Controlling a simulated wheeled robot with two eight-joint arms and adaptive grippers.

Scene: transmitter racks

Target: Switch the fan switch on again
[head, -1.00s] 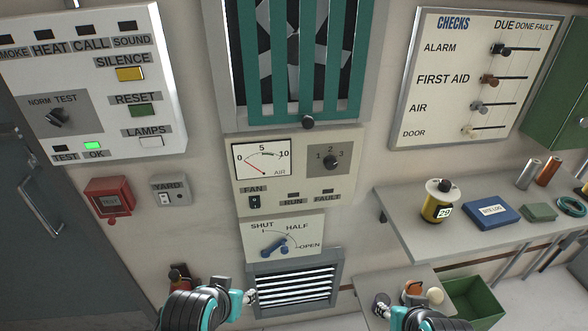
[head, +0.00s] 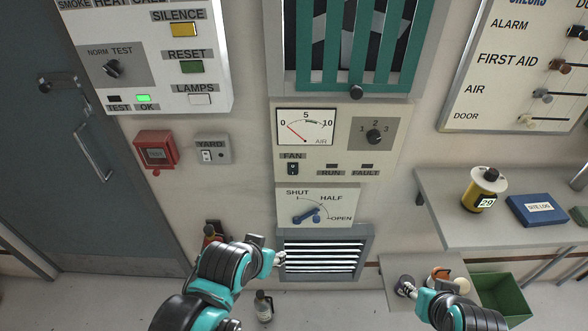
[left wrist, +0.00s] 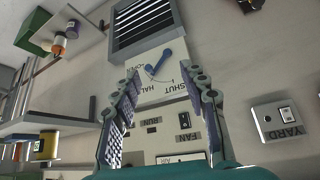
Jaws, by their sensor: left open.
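The black fan switch (head: 293,168) sits under the FAN label on the cream air panel (head: 335,150), below the AIR gauge (head: 305,127). Its rocker position is too small to tell. It also shows in the left wrist view (left wrist: 184,120), between my open fingers. My left gripper (head: 280,257) is open and empty, low in front of the vent and below the switch, apart from it. My right gripper (head: 405,287) is near the small low shelf at the right; whether it is open is unclear.
A blue damper lever (head: 308,214) and a vent (head: 322,257) lie below the panel. A YARD switch (head: 208,155) and red call box (head: 155,150) are at left. A shelf (head: 450,220) with a yellow canister (head: 483,190) juts out at right. A bottle (head: 263,306) stands on the floor.

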